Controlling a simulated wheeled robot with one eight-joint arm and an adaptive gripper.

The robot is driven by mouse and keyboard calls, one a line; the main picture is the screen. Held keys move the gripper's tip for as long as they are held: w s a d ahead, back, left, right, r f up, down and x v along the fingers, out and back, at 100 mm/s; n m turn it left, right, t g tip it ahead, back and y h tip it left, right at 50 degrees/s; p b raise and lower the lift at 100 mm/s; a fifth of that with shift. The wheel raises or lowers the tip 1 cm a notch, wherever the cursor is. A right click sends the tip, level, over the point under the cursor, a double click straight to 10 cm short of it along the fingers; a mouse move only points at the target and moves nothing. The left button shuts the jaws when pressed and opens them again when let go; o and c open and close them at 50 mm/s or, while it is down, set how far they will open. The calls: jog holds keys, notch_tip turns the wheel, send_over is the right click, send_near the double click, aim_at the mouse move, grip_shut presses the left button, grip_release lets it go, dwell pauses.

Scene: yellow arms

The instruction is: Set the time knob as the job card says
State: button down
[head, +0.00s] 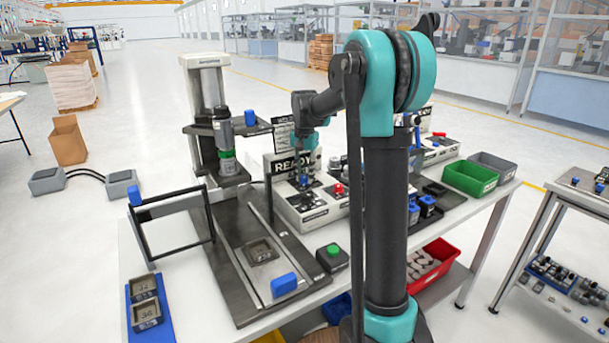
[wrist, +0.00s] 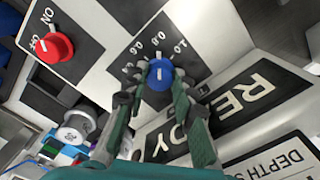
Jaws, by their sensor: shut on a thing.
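The blue time knob (wrist: 160,73) sits on a dark dial with a printed scale in the wrist view. Its white mark points up, close to the 0.8 label. My gripper (wrist: 161,84) is shut on the knob, one finger on each side. In the head view my gripper (head: 303,176) is low over the white control box (head: 312,208), and the knob is mostly hidden there. A READY display (head: 294,166) stands behind it. A dark card (head: 283,132) behind the display is partly hidden by my arm and its text is too small to read.
A red ON/OFF knob (wrist: 53,47) is on the same panel, left of the blue knob in the wrist view. A press (head: 215,110) stands to the left. A green button box (head: 333,257) is in front. Green (head: 470,178) and grey bins are at the right.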

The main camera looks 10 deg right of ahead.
aim_at(305, 176)
jog(key=shift+n, duration=0.4)
jog(key=n, duration=0.3)
jog(key=shift+n, duration=2)
jog(key=c, duration=1.2)
grip_release()
notch_tip(305, 176, up, 12)
